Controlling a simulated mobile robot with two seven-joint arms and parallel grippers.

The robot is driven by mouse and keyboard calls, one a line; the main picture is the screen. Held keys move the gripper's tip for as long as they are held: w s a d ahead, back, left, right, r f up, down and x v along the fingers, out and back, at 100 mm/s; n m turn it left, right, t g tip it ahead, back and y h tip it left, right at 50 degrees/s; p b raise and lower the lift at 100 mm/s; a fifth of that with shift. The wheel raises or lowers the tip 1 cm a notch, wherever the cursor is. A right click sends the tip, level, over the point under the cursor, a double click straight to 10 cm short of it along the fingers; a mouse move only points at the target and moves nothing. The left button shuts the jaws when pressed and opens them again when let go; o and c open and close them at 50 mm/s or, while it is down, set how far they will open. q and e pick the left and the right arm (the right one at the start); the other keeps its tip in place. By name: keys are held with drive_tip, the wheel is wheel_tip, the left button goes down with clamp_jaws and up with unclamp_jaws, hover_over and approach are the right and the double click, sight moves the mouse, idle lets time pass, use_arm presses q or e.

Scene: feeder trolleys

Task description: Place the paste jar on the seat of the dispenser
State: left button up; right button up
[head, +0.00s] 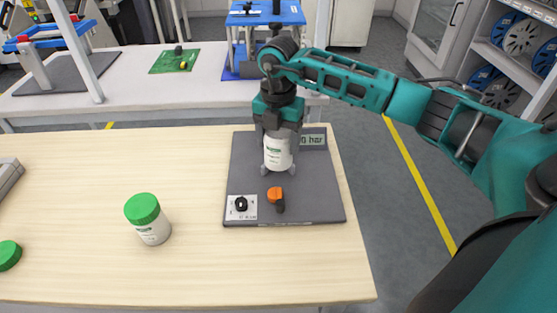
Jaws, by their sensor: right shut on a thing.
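My right gripper (278,143) comes down from above and is shut on a white paste jar (278,156) with a printed label. The jar is upright over the back half of the dispenser's dark grey plate (245,165). My gripper hides the jar's top. Small grey parts show on both sides of the jar's foot. The seat is hidden, and I cannot tell whether the jar touches it. The dispenser has a pressure display (313,140), a black knob (241,204) and an orange and black lever (276,197). My left gripper is not in view.
A second white jar with a green lid (148,218) stands left of the plate. A loose green lid (8,255) lies at the left edge, below a grey object (8,175). The wooden tabletop (90,200) between is clear. Another bench (130,85) stands behind.

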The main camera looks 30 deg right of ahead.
sight(279, 135)
drive_tip(key=shift+f+b, duration=0.3)
drive_tip(key=shift+f, duration=2.6)
drive_tip(key=shift+f, duration=0.1)
drive_tip(key=shift+f, duration=0.15)
drive_tip(key=o, duration=1.3)
wheel_tip(279, 135, up, 12)
drive_tip(key=shift+r+p, duration=0.25)
drive_tip(key=shift+p, duration=0.35)
drive_tip(key=shift+s, duration=0.1)
